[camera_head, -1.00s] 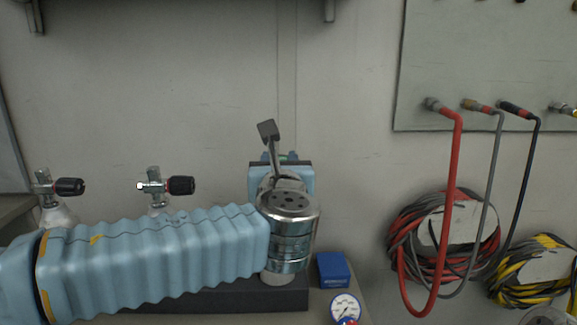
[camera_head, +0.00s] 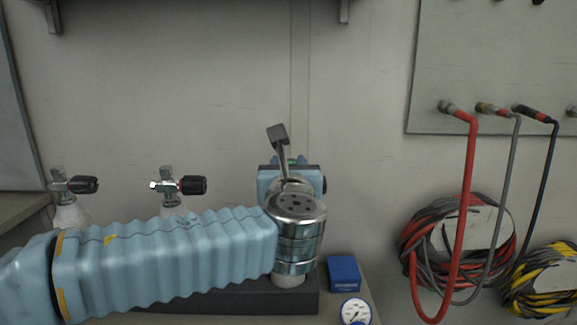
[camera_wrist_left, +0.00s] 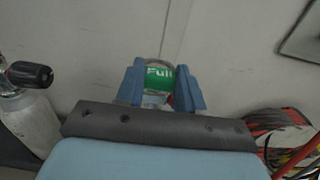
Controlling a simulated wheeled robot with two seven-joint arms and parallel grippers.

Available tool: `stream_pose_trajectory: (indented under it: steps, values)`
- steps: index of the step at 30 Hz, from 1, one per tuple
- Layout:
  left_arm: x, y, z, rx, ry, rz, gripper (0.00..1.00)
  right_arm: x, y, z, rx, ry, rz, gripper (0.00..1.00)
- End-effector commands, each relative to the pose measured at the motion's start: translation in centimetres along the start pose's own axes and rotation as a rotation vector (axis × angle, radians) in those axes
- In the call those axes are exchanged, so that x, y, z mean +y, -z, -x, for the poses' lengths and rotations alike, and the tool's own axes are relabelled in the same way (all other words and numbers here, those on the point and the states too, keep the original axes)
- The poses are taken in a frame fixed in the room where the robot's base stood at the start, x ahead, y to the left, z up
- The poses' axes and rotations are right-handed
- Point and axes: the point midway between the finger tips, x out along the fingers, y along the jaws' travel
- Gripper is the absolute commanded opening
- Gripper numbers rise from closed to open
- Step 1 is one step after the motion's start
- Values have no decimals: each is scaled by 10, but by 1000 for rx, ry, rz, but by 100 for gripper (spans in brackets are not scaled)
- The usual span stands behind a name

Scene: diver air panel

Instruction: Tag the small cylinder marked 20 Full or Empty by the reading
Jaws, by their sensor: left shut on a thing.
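My left gripper (camera_head: 291,175) is at the wall side of the bench, seen from behind its wrist. In the left wrist view its two blue fingers (camera_wrist_left: 160,82) are shut on a green tag (camera_wrist_left: 159,72) with the word Full. A small red and grey piece shows below the tag; I cannot tell whether it is part of a cylinder valve. Two pale cylinders with black-knobbed valves, one at far left (camera_head: 70,214) and one nearer (camera_head: 170,200), stand partly behind my left arm. Their markings are hidden. A round white gauge (camera_head: 355,311) shows at the bottom edge; its reading is too small to tell. My right gripper is out of view.
A blue box (camera_head: 344,273) lies right of a dark block (camera_head: 235,298) on the bench. Coiled red and grey hoses (camera_head: 420,250) and yellow-black hoses (camera_head: 540,285) hang at the right below a wall panel (camera_head: 480,60). The wall behind the gripper is bare.

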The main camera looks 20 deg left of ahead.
Motion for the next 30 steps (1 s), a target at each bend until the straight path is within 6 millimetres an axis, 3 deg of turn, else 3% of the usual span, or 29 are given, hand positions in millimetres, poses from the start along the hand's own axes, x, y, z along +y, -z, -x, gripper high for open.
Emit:
stream_pose_trajectory:
  steps: [7, 30]
  values:
    - [0, 9, 0, 0, 0, 0, 8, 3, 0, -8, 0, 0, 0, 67]
    - [0, 11, 0, 0, 0, 0, 8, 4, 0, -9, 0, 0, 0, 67]
